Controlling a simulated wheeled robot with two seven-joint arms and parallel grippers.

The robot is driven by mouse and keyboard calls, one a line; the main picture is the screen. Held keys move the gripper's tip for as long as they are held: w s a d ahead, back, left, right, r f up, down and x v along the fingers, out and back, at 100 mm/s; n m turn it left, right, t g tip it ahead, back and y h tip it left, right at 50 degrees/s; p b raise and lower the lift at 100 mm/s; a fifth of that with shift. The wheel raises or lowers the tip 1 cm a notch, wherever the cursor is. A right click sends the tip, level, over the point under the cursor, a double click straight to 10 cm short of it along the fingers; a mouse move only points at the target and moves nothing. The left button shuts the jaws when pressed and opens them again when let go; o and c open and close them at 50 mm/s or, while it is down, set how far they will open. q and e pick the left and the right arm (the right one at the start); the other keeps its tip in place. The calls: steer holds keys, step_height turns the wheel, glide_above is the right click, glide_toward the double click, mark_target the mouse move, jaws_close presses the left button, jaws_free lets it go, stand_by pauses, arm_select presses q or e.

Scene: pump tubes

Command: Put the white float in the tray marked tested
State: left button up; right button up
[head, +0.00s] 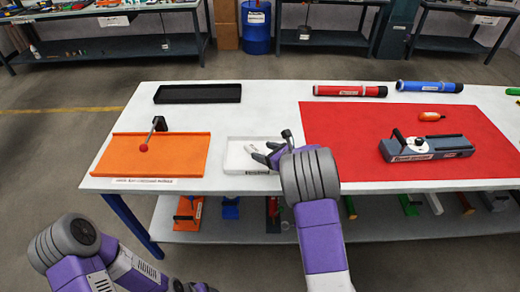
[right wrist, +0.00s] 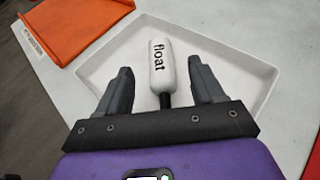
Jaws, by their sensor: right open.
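The white float (right wrist: 160,70), with "float" printed on its body and a dark stem, lies in a shallow white tray (right wrist: 108,62). In the head view this tray (head: 234,160) sits near the table's front edge; I cannot read its label, and my gripper partly covers it. My right gripper (head: 270,152) is low over the tray. In the right wrist view its two fingers (right wrist: 160,72) are open, one on each side of the float, with a gap on both sides. My left arm is at the lower left; its gripper is not in view.
An orange tray (head: 178,155) with a red-ball lever stands left of the white tray. A black tray (head: 198,93) lies behind. A red mat (head: 330,150) on the right holds a grey pump-like device (head: 430,149). Red (head: 350,91) and blue (head: 430,87) tubes lie at the back.

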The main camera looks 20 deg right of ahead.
steer(key=p+v, duration=0.1)
steer(key=v, duration=0.8)
